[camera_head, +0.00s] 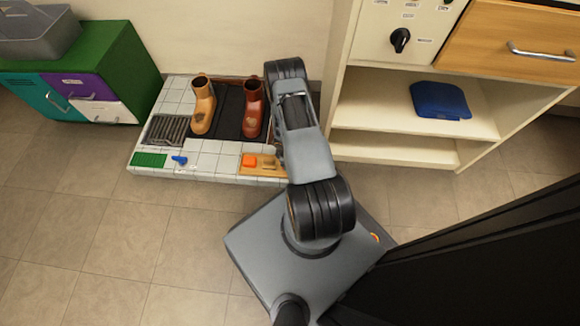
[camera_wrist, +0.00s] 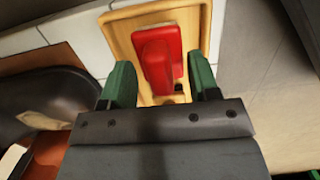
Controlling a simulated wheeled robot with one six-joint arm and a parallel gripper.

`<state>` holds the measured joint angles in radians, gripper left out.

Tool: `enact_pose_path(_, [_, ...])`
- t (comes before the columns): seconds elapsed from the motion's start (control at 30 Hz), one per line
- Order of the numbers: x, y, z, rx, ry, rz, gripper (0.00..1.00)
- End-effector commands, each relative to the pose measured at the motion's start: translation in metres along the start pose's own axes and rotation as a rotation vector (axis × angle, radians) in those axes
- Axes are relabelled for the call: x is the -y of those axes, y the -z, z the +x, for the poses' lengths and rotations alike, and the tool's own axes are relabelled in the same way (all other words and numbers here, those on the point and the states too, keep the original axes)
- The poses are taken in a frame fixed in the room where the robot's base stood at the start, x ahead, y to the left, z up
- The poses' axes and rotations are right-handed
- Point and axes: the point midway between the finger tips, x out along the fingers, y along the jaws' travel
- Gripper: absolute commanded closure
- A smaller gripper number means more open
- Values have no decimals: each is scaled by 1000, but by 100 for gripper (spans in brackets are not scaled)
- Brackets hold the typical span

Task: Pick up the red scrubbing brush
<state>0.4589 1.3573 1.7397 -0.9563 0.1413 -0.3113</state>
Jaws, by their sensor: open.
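The red scrubbing brush (camera_wrist: 158,60) lies in a shallow wooden tray (camera_wrist: 120,30) in the wrist view. Its raised red handle points toward me. My gripper (camera_wrist: 160,78) is open, with one green finger on each side of the brush's near end. I see gaps between the fingers and the brush; I cannot tell the height between them. My gripper is hidden behind the arm there.
A tan boot (camera_head: 203,108) and a red-brown boot (camera_head: 253,110) stand on the tiled platform (camera_head: 205,162) left of my arm. A small blue object (camera_head: 179,160) lies near its front edge. A shelf unit (camera_head: 390,148) with a folded blue cloth (camera_head: 440,100) stands to the right.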

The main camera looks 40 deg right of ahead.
Motion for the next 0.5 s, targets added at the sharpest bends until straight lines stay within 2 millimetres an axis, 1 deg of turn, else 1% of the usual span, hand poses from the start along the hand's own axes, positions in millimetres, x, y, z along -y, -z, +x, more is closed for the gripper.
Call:
enact_pose_path(0.03, [0, 0, 2, 0, -1, 0, 45])
enact_pose_path(0.27, [0, 0, 2, -1, -1, 0, 45])
enact_pose_path(0.5, [0, 0, 2, 0, -1, 0, 67])
